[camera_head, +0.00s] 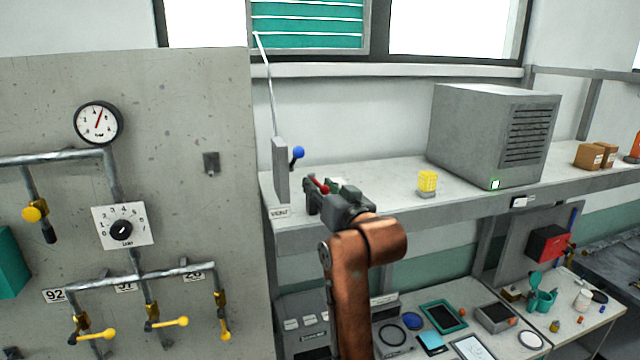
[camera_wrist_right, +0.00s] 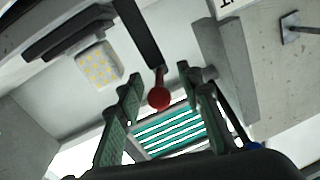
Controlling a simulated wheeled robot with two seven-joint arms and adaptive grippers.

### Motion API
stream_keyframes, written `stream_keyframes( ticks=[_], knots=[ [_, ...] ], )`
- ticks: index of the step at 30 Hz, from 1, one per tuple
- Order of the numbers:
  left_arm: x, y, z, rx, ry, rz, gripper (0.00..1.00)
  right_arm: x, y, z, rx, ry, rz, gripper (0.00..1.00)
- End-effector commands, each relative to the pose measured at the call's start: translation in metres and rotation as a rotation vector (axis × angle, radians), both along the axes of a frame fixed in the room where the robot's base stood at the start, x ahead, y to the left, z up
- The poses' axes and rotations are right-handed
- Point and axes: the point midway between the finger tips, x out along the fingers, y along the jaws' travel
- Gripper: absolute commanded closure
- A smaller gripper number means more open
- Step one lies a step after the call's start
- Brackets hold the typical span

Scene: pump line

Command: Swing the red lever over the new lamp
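The red lever's round knob (camera_head: 318,185) shows at the left end of the shelf, beside the tips of my right gripper (camera_head: 325,191). In the wrist view the red knob (camera_wrist_right: 159,97) sits at the end of a dark bar, between the two green fingers of my right gripper (camera_wrist_right: 165,92). The fingers stand apart, with a gap on both sides of the knob; I cannot tell if the knob lies fully at their depth. My left gripper is out of view.
A grey upright plate (camera_head: 280,170) and a blue knob (camera_head: 297,152) stand left of the red knob. A concrete panel (camera_head: 200,110) rises at left. The shelf between gripper and lamp is clear.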

Motion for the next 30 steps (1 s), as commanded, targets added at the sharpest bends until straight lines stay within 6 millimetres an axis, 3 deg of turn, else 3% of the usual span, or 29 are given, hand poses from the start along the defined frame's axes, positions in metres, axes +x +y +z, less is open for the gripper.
stream_keyframes(
  ticks=[7, 22, 30],
  knots=[
    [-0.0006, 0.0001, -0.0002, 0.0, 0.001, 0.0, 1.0, 0.0007, 0.0003, -0.0005, 0.0, 0.0, 0.0, 0.66],
    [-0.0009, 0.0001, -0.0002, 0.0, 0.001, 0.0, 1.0, 0.0005, 0.0001, -0.0003, 0.0, 0.0, 0.0, 1.0],
    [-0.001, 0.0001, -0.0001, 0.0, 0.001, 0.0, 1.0, 0.0004, 0.0, -0.0002, 0.0, 0.0, 0.0, 1.0]
  ],
)
